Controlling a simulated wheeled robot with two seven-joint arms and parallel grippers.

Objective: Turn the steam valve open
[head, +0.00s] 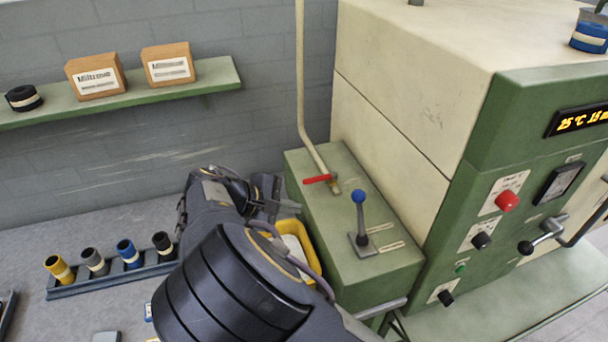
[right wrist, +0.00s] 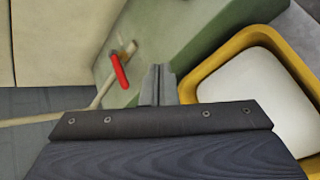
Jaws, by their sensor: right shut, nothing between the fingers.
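The steam valve appears to be the red lever handle (head: 320,179) on the pale pipe (head: 312,150) that runs down to the green box beside the machine. The red handle also shows in the right wrist view (right wrist: 120,72), up and left of the fingertips. My right gripper (head: 272,190) is left of the handle in the head view, apart from it. In the right wrist view its fingers (right wrist: 158,84) are shut together and empty. My right arm hides part of the bench. My left gripper is not in view.
A blue-knobbed lever (head: 361,222) stands upright on the green box (head: 390,268). A yellow bin (right wrist: 205,82) with a white inside sits close to the right gripper. The machine's cream side wall (head: 400,110) rises behind. A shelf (head: 150,95) holds two boxes.

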